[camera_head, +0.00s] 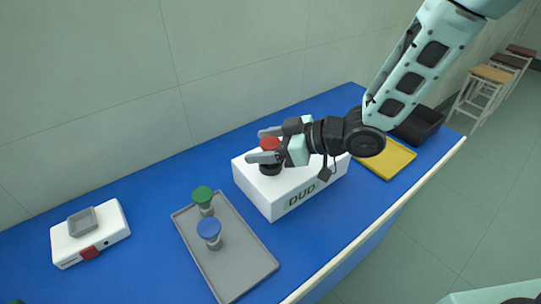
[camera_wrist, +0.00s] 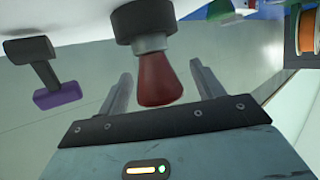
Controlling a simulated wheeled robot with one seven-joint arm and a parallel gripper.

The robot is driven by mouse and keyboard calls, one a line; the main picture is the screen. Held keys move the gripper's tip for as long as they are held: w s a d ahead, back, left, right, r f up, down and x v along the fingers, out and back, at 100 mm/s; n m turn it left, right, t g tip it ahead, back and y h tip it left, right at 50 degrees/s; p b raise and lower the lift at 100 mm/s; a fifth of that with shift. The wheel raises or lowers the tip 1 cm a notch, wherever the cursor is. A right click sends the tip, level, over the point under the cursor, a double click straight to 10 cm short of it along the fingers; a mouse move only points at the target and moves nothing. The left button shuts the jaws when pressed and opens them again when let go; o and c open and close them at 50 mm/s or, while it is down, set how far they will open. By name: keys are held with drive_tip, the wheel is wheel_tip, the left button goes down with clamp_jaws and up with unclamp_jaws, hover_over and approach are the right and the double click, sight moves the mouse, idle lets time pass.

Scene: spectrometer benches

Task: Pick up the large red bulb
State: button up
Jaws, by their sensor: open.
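My gripper (camera_head: 264,147) is open, with one finger on each side of the bulb. In the wrist view my gripper (camera_wrist: 163,82) shows gaps between the bulb and both fingers. The fingers partly hide the bulb in the head view.
A grey tray (camera_head: 245,262) holds a green-topped (camera_head: 202,196) and a blue-topped piece (camera_head: 209,231). A white device (camera_head: 105,229) with a grey dish stands at left. A yellow mat (camera_head: 388,160) and black bin (camera_head: 422,124) lie right. The wrist view shows a purple-ended part (camera_wrist: 56,95) nearby.

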drive_tip(key=c, duration=1.2)
drive_tip(key=shift+r, duration=0.1)
